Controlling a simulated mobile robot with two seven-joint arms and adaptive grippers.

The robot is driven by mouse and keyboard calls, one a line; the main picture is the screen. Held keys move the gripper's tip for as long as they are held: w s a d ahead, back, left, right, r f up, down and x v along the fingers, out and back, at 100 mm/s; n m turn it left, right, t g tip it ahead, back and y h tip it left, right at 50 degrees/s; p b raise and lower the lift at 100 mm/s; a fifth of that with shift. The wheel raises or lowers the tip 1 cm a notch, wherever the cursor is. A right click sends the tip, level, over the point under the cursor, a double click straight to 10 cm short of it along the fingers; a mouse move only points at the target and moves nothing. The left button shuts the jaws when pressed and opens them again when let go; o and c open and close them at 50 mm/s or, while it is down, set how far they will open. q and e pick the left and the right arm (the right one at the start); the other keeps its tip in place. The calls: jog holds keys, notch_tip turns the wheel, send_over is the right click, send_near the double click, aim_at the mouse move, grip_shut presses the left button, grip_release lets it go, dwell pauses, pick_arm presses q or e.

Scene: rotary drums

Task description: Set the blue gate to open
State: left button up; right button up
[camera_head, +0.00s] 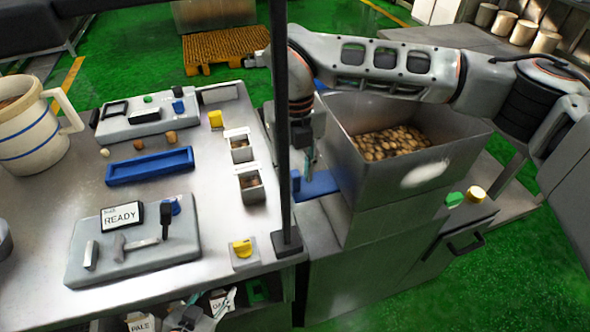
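A flat blue piece (320,185), which looks like the blue gate, lies at the left foot of the metal hopper (455,160). Part of it is hidden by my arm's end and the dark post, so I cannot tell its setting. My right arm reaches in from the right over the hopper and bends down behind the post. My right gripper (309,160) points down just above the blue piece. It is small and partly hidden; I cannot tell whether its fingers are open or whether it touches the piece. My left gripper is not in view.
A dark upright post (281,130) stands before my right gripper. Brown pieces fill the hopper. A steel table (60,200) at left holds a blue tray (150,167), a READY panel (122,217), small bins (251,188) and a large mug (25,130). Green and yellow knobs (476,194) sit right.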

grip_shut()
jog(key=s+a+b, duration=0.2)
jog(key=a, duration=0.4)
jog(key=shift+c, duration=1)
grip_release()
jog(key=shift+r, duration=0.1)
jog(key=shift+o, duration=1)
jog(key=shift+a, duration=0.2)
jog(key=shift+d, duration=0.15)
